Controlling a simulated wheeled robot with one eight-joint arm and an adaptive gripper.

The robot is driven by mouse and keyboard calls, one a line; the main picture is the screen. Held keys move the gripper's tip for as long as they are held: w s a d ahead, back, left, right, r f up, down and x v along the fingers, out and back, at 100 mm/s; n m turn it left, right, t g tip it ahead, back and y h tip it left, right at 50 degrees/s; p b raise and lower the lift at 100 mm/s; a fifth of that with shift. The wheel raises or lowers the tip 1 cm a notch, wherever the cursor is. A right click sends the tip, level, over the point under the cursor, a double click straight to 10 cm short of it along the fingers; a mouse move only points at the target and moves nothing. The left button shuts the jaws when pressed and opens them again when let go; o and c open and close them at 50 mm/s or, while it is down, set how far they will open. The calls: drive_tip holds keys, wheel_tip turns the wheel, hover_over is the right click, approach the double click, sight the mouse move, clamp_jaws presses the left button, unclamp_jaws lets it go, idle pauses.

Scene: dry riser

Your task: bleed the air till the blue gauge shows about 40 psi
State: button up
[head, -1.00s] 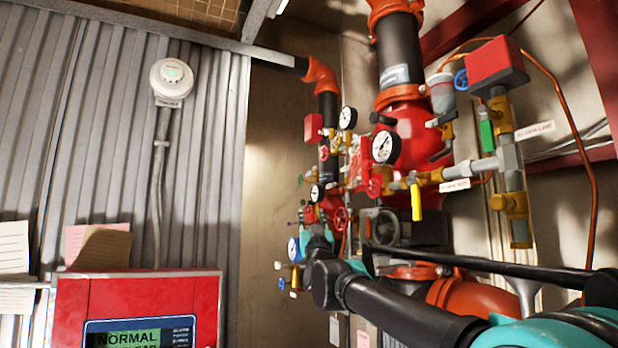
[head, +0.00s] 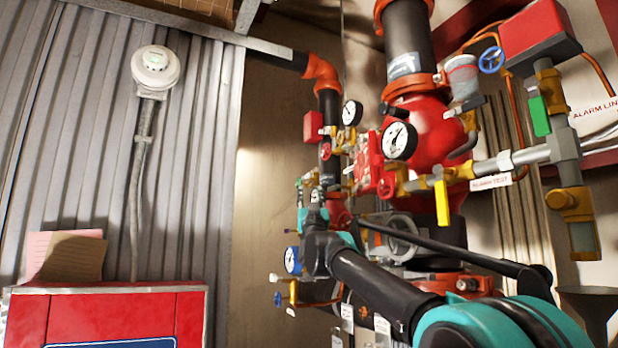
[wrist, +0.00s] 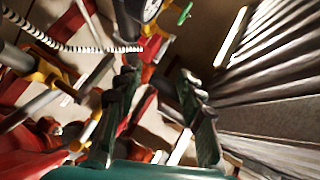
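The blue gauge (head: 292,260) has a blue rim and a white dial; it hangs low on the small pipework left of my arm, and its needle is too small to read. Below it are brass fittings (head: 293,292) with a small blue handle (head: 278,299) and a pale handle (head: 273,277). My gripper (head: 314,200) is just above and right of the gauge, against the pipework. In the wrist view my gripper (wrist: 159,74) has its two fingers apart with nothing between them. A dark-rimmed gauge (wrist: 150,8), cut off at the top, and a green handle (wrist: 185,12) lie beyond the fingertips.
Another white gauge (head: 352,112) sits behind. A red panel (head: 110,315) stands at the lower left, before a corrugated wall (head: 60,130).

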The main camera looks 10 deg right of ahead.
sight(309, 177)
drive_tip(key=x, duration=1.1)
drive_tip(key=shift+c, duration=0.2)
drive_tip(key=shift+h, duration=0.3)
clamp_jaws()
